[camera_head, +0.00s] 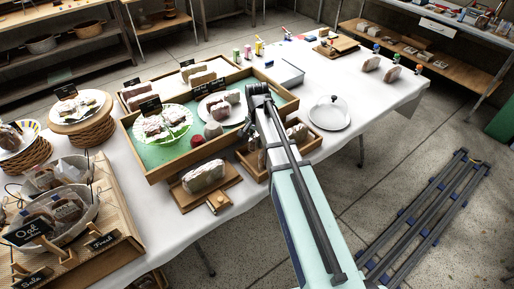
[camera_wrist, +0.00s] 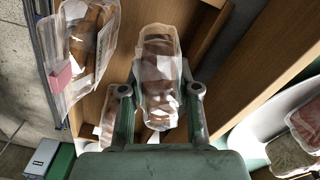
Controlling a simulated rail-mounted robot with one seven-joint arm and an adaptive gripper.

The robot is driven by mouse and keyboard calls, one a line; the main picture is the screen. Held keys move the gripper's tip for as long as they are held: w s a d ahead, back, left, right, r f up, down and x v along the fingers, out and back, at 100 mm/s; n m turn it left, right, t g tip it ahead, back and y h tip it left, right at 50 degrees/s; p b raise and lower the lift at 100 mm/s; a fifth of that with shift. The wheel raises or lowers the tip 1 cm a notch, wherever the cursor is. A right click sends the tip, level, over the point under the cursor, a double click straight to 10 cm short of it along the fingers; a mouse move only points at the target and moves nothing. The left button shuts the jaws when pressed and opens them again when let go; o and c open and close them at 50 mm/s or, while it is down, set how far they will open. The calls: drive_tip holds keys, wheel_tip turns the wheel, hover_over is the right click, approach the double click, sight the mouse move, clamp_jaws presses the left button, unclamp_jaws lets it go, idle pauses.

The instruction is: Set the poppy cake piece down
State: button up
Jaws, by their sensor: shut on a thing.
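My gripper (camera_wrist: 160,92) is shut on a clear-wrapped brown cake piece (camera_wrist: 160,62), which I take as the poppy cake piece. One finger is on each side of it. The held piece is above or within a wooden crate (camera_wrist: 205,48); I cannot tell whether it touches the bottom. In the head view my gripper (camera_head: 258,94) is at the right part of the big green-floored tray (camera_head: 158,176), over the small wooden crate's area. My arm hides the held piece there.
Other wrapped pieces are close by in the wrist view, one at the left (camera_wrist: 88,45). A white plate (camera_wrist: 250,128) with wrapped pieces is at the right.

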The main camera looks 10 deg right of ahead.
sight(257, 135)
drive_tip(key=shift+f, duration=2.5)
drive_tip(key=shift+f, duration=0.1)
drive_tip(key=o, duration=0.4)
drive_tip(key=shift+o, duration=0.2)
wheel_tip(257, 135, up, 12)
drive_tip(key=shift+r+b, duration=0.15)
drive_tip(key=shift+b, duration=0.55)
